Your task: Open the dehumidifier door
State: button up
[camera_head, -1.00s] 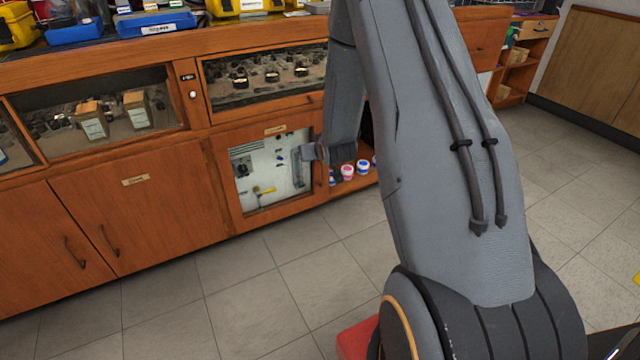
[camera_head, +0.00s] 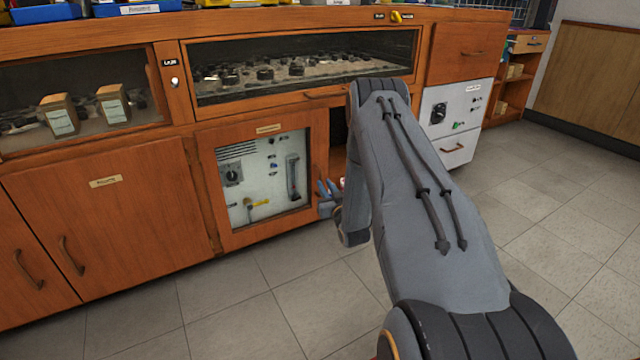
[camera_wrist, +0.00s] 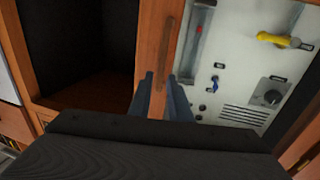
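The dehumidifier door (camera_head: 207,190) is a wood-framed glass door in the lower cabinet and looks shut. Through its glass I see a white panel with a dial, a yellow valve and a gauge. In the wrist view the door's wooden stile (camera_wrist: 152,60) carries an upright brown handle (camera_wrist: 166,45). My gripper (camera_head: 327,190) is at the door's right edge in the head view. In the wrist view my gripper (camera_wrist: 163,82) is open, its two fingers apart on either side of the handle's line. Whether they touch it I cannot tell.
Beside the door is a dark open compartment (camera_wrist: 80,45). A wide glass display case (camera_head: 300,68) sits above, with its handle just over the door. A large wooden cabinet door (camera_head: 110,205) is at the left. The tiled floor (camera_head: 240,300) in front is clear.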

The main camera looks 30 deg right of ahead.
aim_at(321, 179)
jog(key=shift+w+d+b, duration=0.25)
jog(key=shift+w+b, duration=0.3)
jog(key=shift+w, duration=0.8)
jog(key=shift+w+d+b, duration=0.2)
jog(key=shift+w+b, duration=0.3)
jog(key=shift+w, duration=0.8)
grip_shut()
